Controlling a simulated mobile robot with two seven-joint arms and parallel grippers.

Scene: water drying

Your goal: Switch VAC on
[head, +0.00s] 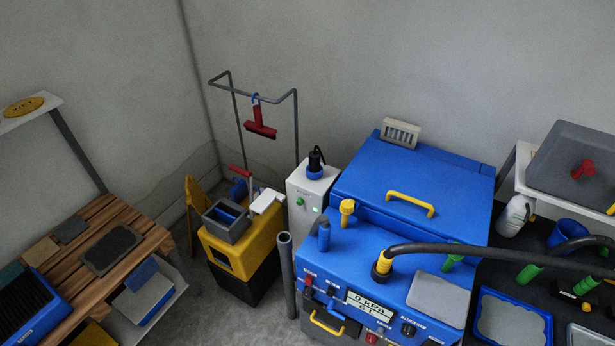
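A blue machine (345,260) with a hinged blue lid (415,170) and a yellow lid handle (410,204) stands right of centre. Its front panel has a display (368,304) reading 0 kPa. A small red control (309,281) is at the panel's left, a black knob (408,329) at its right, and a red knob (371,338) near the bottom edge. The panel labels are too small to read, so I cannot tell which control is VAC. A dark hose (460,249) runs from a yellow-collared port on top to the right. Neither gripper is in view.
A yellow mop bucket (240,243) and a grey post (287,275) stand left of the machine. A white box (309,200) with a green button is behind. A wooden slatted bench (140,240) is at left; a dark table (545,265) with bottle and tray is at right.

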